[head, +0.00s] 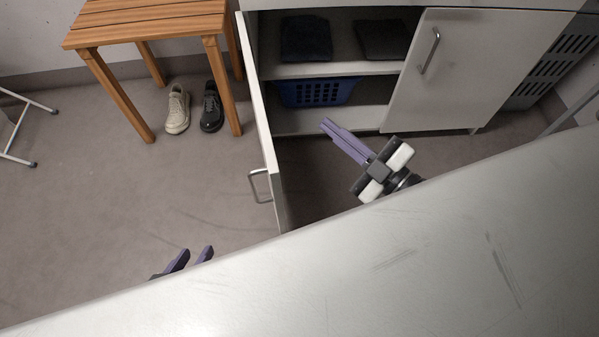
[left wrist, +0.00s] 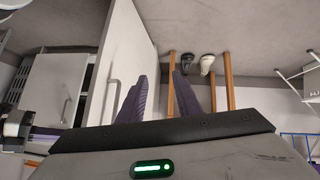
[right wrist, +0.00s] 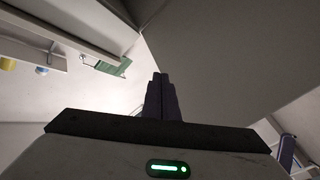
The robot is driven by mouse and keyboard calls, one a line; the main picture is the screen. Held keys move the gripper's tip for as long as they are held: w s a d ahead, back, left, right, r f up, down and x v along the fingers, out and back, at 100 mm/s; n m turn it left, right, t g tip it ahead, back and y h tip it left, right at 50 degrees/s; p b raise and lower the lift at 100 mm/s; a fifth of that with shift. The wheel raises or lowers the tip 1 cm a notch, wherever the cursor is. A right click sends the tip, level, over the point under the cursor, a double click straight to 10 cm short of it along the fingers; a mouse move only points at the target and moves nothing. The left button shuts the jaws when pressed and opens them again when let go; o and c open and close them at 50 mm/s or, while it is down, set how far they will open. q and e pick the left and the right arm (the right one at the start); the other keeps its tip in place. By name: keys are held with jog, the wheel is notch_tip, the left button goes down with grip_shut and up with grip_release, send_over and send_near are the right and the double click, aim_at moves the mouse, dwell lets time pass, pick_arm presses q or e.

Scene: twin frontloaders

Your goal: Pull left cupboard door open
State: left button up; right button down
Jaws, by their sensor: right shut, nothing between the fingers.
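The left cupboard door (head: 258,120) stands wide open, swung out at roughly a right angle from the white cupboard (head: 385,128). Its bar handle (head: 257,185) is on its left face, near the free edge, with nothing holding it. In the left wrist view the door (left wrist: 124,50) and handle (left wrist: 113,97) are left of the fingers. My left gripper (head: 197,250) is open and empty, below and left of the handle, its wrist hidden. My right gripper (head: 326,124) is shut and empty, right of the door, in front of the open compartment. Its fingers also show in the right wrist view (right wrist: 160,80).
The right cupboard door (head: 455,75) is closed. Dark folded cloths (head: 306,38) and a blue basket (head: 318,92) are on the shelves. A wooden stool (head: 150,28) and two shoes (head: 177,108) stand left of the door. The floor left of the handle is clear.

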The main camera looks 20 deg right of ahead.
jog(key=s+d+n+g+y+b, duration=0.1)
jog(key=s+d+n+g+y, duration=0.1)
jog(key=s+n+g+y, duration=0.65)
jog(key=w+d+n+g+y+b, duration=0.15)
jog(key=n+g, duration=0.45)
jog(key=n, duration=0.8)
pick_arm(q)
jog(key=d+f+g, duration=0.1)
jog(key=d+f+m+b, duration=0.1)
jog(key=shift+w+f+g+h, duration=0.3)
jog(key=shift+w+f+g, duration=0.05)
jog(key=shift+w+g, duration=0.05)
pick_arm(e)
jog(key=a, duration=1.3)
jog(key=shift+w+a+r, duration=0.15)
jog(key=shift+w+r, duration=0.15)
pick_arm(q)
jog(key=shift+d, duration=0.1)
pick_arm(e)
jog(key=shift+a+m, duration=0.1)
jog(key=shift+m, duration=0.15)
